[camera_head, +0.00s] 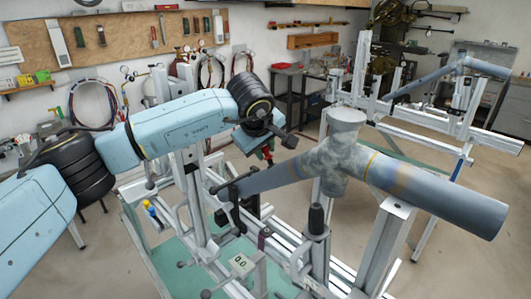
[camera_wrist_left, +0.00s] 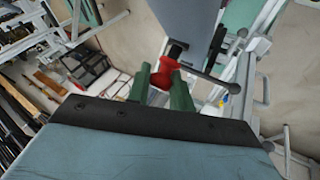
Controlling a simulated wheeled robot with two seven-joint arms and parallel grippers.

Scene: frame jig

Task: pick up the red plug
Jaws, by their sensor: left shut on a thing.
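The red plug (camera_wrist_left: 165,72) shows in the left wrist view between the two green fingers of my left gripper (camera_wrist_left: 163,82). The fingers are shut on it. It is close to the end of a grey tube and a dark clamp part with a handle; I cannot tell whether it touches them. In the head view my left gripper (camera_head: 267,155) is beside the left end of the welded grey tube (camera_head: 275,176), and the red plug there is mostly hidden by the wrist. My right gripper is not in view.
The tube frame rests on an aluminium jig (camera_head: 385,245) with clamps and posts around it. A black handle knob (camera_head: 317,218) stands up in front. A second jig (camera_head: 455,125) stands behind at the right. Open floor lies at the right.

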